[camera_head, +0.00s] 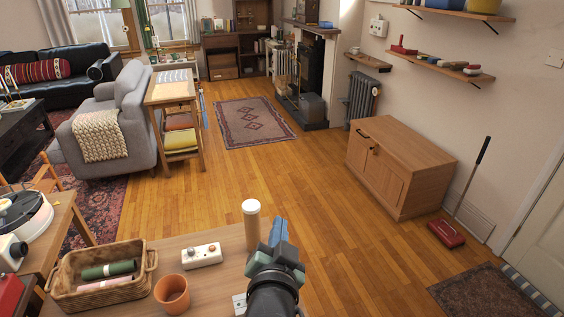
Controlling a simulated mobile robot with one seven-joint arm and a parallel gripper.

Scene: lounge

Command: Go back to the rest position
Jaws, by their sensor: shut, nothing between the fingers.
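My gripper (278,236) shows at the bottom centre, at the end of my dark arm, over the right part of a wooden table (215,250). Its blue-grey fingers point away from me and are shut with nothing held. I cannot tell whether the two touch. A small white box with knobs (202,255) lies further left on the table.
A wicker basket (152,259) with rolled cloths and a terracotta pot (172,293) stand on the table. A wooden cabinet (425,190) is at the right wall, with a red floor sweeper (446,233) beside it. The wooden floor (290,180) beyond the table is clear.

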